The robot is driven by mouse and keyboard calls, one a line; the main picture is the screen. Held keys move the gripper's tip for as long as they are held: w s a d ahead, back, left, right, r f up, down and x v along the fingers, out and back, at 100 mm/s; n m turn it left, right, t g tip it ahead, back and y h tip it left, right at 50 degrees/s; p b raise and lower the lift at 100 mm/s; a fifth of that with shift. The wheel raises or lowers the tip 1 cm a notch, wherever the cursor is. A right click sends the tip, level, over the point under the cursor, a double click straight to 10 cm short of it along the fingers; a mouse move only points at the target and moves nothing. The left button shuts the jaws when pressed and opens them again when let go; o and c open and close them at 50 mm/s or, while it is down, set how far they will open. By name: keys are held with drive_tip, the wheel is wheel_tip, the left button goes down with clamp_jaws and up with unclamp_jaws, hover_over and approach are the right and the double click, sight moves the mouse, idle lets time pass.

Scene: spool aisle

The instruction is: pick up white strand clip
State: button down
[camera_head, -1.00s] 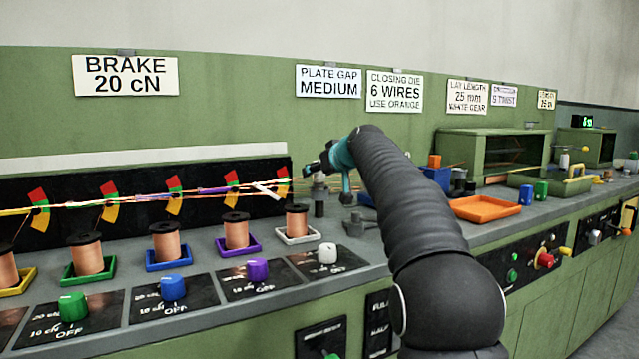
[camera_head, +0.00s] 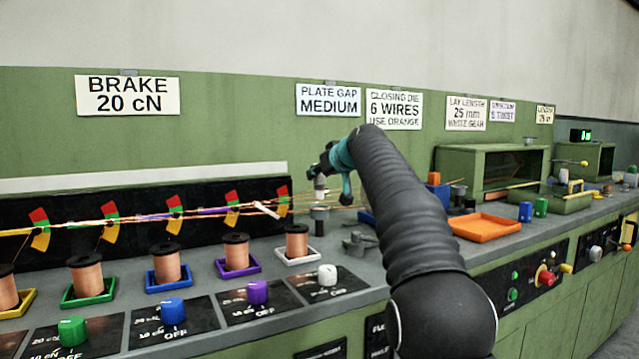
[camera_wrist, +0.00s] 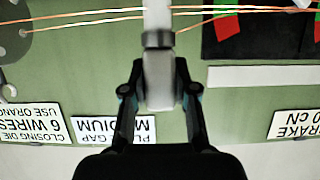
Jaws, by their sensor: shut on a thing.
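My gripper (camera_head: 327,168) is above the bench near the right end of the wires, shut on a pale grey-white piece with a darker band. This piece (camera_wrist: 160,75) is between the two fingers in the wrist view. In the head view it hangs above a short grey post, apart from it. A small white clip-like piece (camera_head: 267,209) sits tilted on the wire bundle, left of my gripper and apart from it. I cannot tell for sure which of the two is the white strand clip.
Copper wires (camera_head: 150,217) run along the black panel over several spools in coloured trays. A grey post (camera_head: 319,214) stands below my gripper. An orange tray (camera_head: 484,227) and a green machine housing (camera_head: 480,165) stand to the right. The wall behind is green with signs.

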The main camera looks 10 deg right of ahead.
wheel_tip(320, 180, up, 4)
drive_tip(key=shift+w+r, duration=0.1)
drive_tip(key=shift+r, duration=0.65)
